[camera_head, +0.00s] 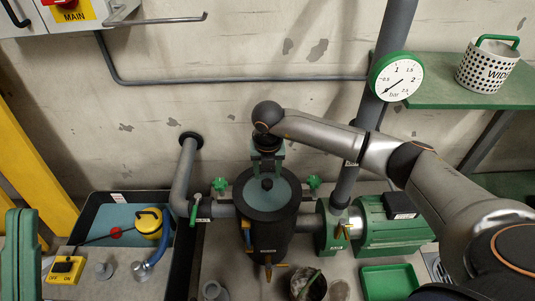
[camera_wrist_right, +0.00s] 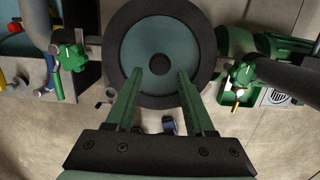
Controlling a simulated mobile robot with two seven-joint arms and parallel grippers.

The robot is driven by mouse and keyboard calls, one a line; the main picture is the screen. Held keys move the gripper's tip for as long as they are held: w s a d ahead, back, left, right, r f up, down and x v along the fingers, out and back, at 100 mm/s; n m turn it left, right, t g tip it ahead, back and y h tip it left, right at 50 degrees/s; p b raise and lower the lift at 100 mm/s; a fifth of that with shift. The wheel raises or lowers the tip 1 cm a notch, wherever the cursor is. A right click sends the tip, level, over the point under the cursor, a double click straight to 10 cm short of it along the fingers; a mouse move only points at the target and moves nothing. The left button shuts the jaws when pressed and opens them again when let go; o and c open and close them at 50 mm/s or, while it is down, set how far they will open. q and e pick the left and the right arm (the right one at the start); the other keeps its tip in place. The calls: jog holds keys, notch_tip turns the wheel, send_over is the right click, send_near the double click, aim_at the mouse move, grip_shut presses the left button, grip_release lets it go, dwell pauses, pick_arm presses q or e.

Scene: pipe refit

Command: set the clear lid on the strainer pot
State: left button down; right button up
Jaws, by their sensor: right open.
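The strainer pot (camera_head: 268,229) is a dark upright cylinder in the middle of the head view; its black rim (camera_wrist_right: 207,40) shows in the right wrist view. The clear lid (camera_head: 284,192) looks like a teal disc with a black centre knob, lying level within the rim; it also shows in the wrist view (camera_wrist_right: 140,35). My right gripper (camera_head: 267,173) is open and empty at the lid's far side. In the wrist view, its green fingers (camera_wrist_right: 158,74) are apart on either side, just short of the knob.
Green valve knobs (camera_head: 220,185) flank the pot, and grey pipes (camera_head: 184,178) join it. A black tray (camera_head: 80,205) with a yellow device (camera_head: 149,222) is left. A green pump (camera_head: 385,230) and green tray (camera_head: 390,282) are right. A gauge (camera_head: 397,76) hangs above.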

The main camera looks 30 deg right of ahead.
aim_at(268, 186)
jog(key=shift+s+r+p, duration=0.1)
jog(key=shift+r+p, duration=0.5)
jog(key=shift+r, duration=0.2)
jog(key=shift+s+a+r+p, duration=0.1)
jog(key=shift+r+p, duration=0.4)
jog(key=shift+r, duration=0.3)
jog(key=shift+s+r+p, duration=0.1)
jog(key=shift+r+p, duration=0.45)
jog(key=shift+p, duration=0.15)
pick_arm(q)
jog(key=w+a+f+n+g+y, duration=0.1)
jog(key=w+f+n+g+y, duration=0.1)
jog(key=f, duration=0.6)
jog(key=w+a+f+n+g+y, duration=0.1)
jog(key=w+f+n+g+y, duration=0.1)
jog(key=w+f+n+y, duration=0.3)
notch_tip(268, 186, down, 5)
jog(key=n+y+p, duration=0.1)
jog(key=y, duration=0.2)
jog(key=shift+r+g, duration=0.2)
jog(key=shift+g, duration=0.2)
pick_arm(e)
jog(key=shift+r, duration=0.5)
